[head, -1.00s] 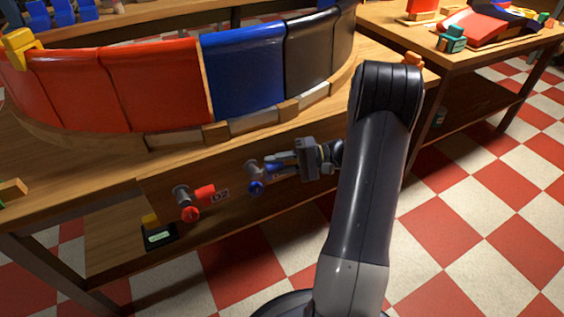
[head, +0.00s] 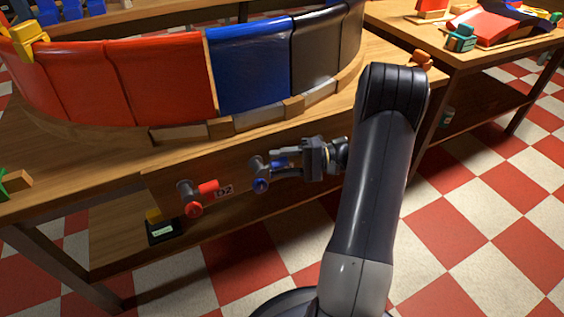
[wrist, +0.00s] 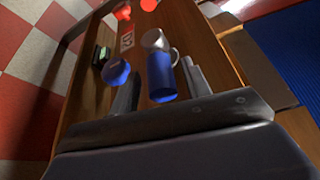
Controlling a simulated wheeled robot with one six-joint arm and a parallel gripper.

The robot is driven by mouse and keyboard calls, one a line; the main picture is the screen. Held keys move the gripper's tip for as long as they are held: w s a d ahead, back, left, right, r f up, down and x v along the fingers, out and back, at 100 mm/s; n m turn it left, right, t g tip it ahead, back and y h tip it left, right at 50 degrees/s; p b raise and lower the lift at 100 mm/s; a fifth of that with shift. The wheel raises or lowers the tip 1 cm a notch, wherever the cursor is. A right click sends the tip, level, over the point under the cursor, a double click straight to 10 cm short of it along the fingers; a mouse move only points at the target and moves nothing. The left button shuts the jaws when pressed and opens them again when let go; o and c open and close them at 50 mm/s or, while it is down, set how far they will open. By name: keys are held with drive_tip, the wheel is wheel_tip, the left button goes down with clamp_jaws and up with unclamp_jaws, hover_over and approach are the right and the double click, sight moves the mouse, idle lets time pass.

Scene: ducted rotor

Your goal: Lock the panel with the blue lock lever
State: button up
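The blue lock lever (head: 278,164) sits on a grey pivot on the wooden front board below the curved panel. In the wrist view its blue handle (wrist: 161,76) lies between the two fingers. A round blue knob (wrist: 116,72) is just below the lever. My gripper (head: 281,164) reaches in from the right and is open around the handle, with a gap visible on both sides in the wrist view (wrist: 158,90). The blue panel (head: 248,65) stands upright on the bench above, between red and black panels.
A red lever (head: 208,188) with a red knob (head: 194,209) and a "02" label (head: 224,191) is left of the blue lever. A black and yellow device (head: 162,228) sits on the lower shelf. A second table (head: 470,62) stands at the right. Checkered floor is free in front.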

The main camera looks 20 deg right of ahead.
sight(282, 159)
drive_tip(key=shift+r, duration=0.15)
wheel_tip(282, 159, up, 10)
drive_tip(key=p, duration=0.3)
drive_tip(key=shift+c, duration=0.4)
